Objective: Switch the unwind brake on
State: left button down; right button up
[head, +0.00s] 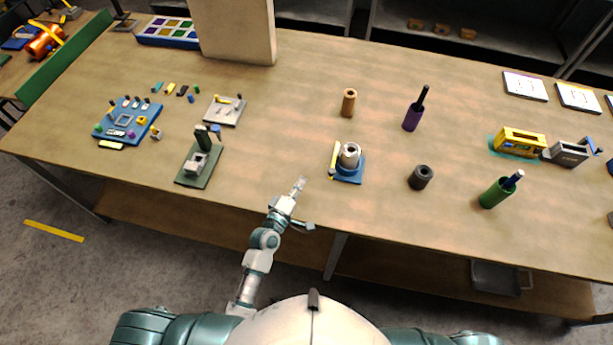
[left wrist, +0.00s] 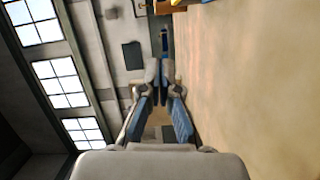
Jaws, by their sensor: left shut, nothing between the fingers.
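A blue base (head: 350,176) near the front edge of the bench carries a silver roll (head: 350,155) on end. A yellow bar (head: 334,158) stands along its left side. I cannot tell for sure that this is the unwind, nor the brake's setting. My left gripper (head: 300,183) is just left of this base, apart from it, over the front of the bench. It is shut and empty. In the left wrist view its fingers (left wrist: 167,78) are together, with an orange-brown object (left wrist: 170,5) partly seen at the top edge. My right gripper is out of view.
A green press-like fixture (head: 200,166), a grey plate with a yellow lever (head: 224,113) and a blue board of small parts (head: 137,108) are to the left. A dark ring (head: 421,177) and a green holder (head: 494,194) are to the right. The bench (head: 285,110) is bare in the middle.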

pick_arm(q)
jog(key=s+f+m+g, duration=0.6)
jog(key=s+m, duration=0.2)
jog(key=s, duration=0.6)
jog(key=s+a+f+m+g+y, duration=0.2)
jog(key=s+a+m+g+y, duration=0.1)
jog(key=s+a, duration=0.35)
jog(key=s+a+f+m+g+y, duration=0.35)
jog(key=s+a, duration=0.25)
jog(key=a, duration=0.2)
notch_tip(320, 180, down, 25)
jog(key=s+g, duration=0.2)
jog(key=s+a+f, duration=0.2)
jog(key=s+f, duration=1.4)
jog(key=s, duration=0.2)
jog(key=shift+a+f+g, duration=0.15)
jog(key=shift+g, duration=0.2)
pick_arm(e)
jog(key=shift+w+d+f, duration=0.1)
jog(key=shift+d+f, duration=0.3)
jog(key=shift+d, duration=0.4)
